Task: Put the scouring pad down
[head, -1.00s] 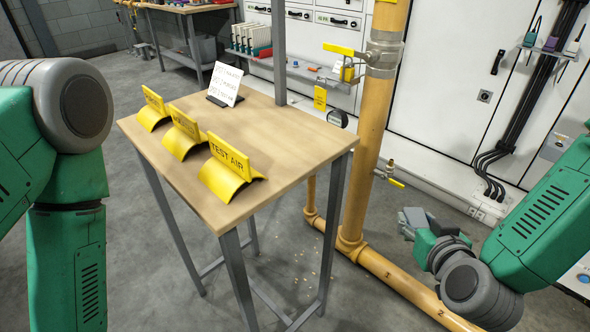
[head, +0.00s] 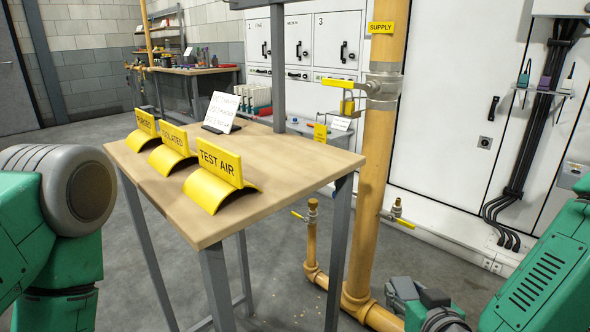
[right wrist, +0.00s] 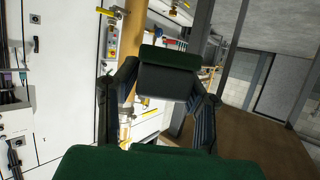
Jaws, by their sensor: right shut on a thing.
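My right gripper (head: 418,296) is low in the head view, right of the yellow gas pipe, with only its upper part showing. In the right wrist view, its two dark fingers (right wrist: 168,82) are shut on the scouring pad (right wrist: 166,80), a block with a dark green top and a blackish face. The pad is held up in the air, and I cannot make it out in the head view. My left arm shows at the left edge of the head view, but its gripper is out of the picture.
A wooden-topped table (head: 265,170) with grey legs stands left of the pipe (head: 370,180). It carries yellow signs, including TEST AIR (head: 219,178), and a white card (head: 221,111). The tabletop's right part is bare. White cabinets (head: 450,120) and a workbench (head: 190,70) stand behind.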

